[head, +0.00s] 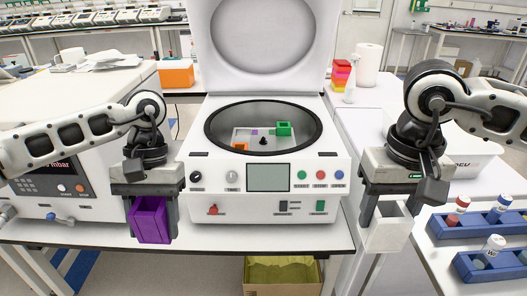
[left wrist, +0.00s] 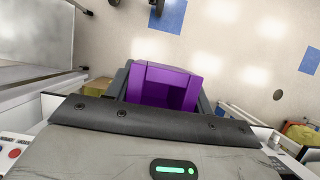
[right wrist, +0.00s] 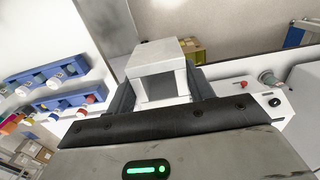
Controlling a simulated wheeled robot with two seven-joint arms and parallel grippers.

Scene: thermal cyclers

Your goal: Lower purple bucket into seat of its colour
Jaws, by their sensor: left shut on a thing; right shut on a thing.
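My left gripper (head: 150,205) is shut on the purple bucket (head: 151,222), held in front of the bench edge, left of the centrifuge (head: 264,190). The bucket also shows between the fingers in the left wrist view (left wrist: 160,85). My right gripper (head: 389,210) is shut on a white bucket (head: 388,236), right of the centrifuge; it shows in the right wrist view (right wrist: 158,55). The centrifuge lid is up.
The raised lid (head: 262,45) stands behind the bowl. Blue racks (head: 490,222) with capped bottles sit at the right. A white instrument (head: 75,130) stands at the left. A cardboard box (head: 281,275) is below the bench. The space above the bowl is clear.

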